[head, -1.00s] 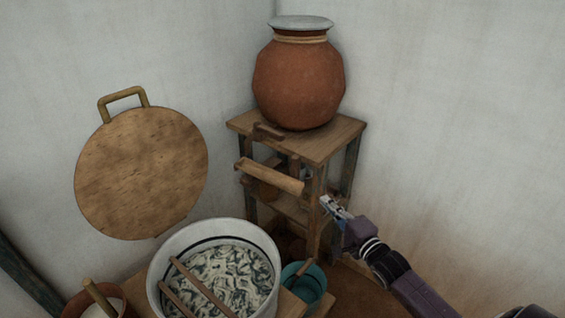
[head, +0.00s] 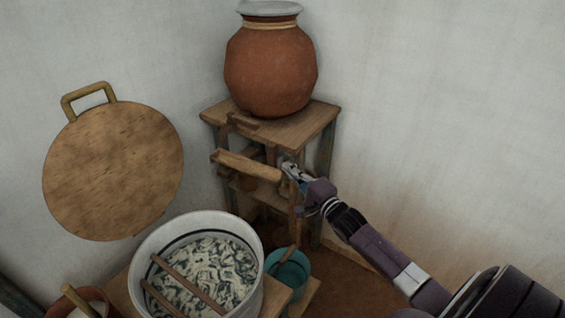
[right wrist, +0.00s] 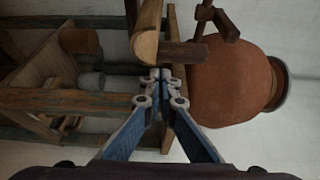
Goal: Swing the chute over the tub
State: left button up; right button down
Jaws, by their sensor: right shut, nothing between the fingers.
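The chute (head: 247,166) is a pale wooden trough on the front of the wooden stand. It slopes down to the right and stands above and behind the tub, not over it. The tub (head: 190,222) is white with a dark band and holds patterned cloth, with two sticks across its top. My right gripper (head: 286,166) is shut and empty at the chute's right end. In the right wrist view the closed fingertips (right wrist: 160,74) are close to the chute's end (right wrist: 148,38); I cannot tell whether they touch. My left gripper is not in view.
A clay pot (head: 270,70) with a grey lid stands on the wooden stand (head: 310,122). A teal bucket (head: 293,275) is right of the tub. A round wooden lid (head: 112,170) is at the left by the wall. A small pot (head: 100,300) with a handle is at lower left.

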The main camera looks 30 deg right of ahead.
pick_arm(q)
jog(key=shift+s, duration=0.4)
pick_arm(e)
jog(key=shift+w, duration=2.1)
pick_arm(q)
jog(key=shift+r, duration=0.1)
pick_arm(e)
jog(key=shift+s+a, duration=0.1)
jog(key=shift+s, duration=0.05)
